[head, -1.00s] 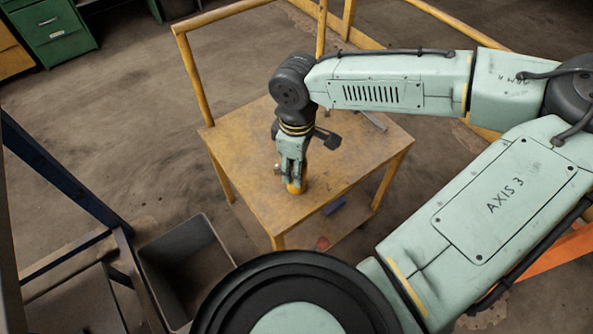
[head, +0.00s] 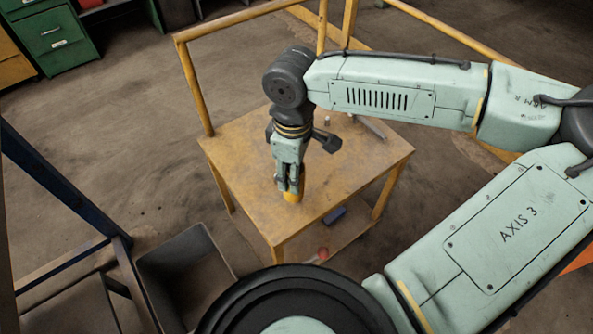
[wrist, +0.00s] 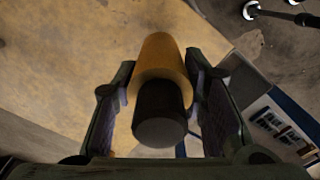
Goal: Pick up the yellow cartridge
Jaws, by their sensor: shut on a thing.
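The yellow cartridge (head: 293,196) is between the fingers of my gripper (head: 290,186), over the front part of the yellow table's top (head: 235,150). In the wrist view the cartridge (wrist: 163,66) shows a yellow body and a dark round end (wrist: 160,115) facing the camera. The two fingers of my gripper (wrist: 162,100) stand on either side of it and are shut on it. I cannot tell for sure whether its lower end still touches the table.
A small pale item (head: 327,121) and a grey metal bar (head: 368,127) lie toward the table's back. A blue item (head: 335,215) and a red round item (head: 323,253) are on the lower shelf. A grey bin (head: 190,270) stands at lower left.

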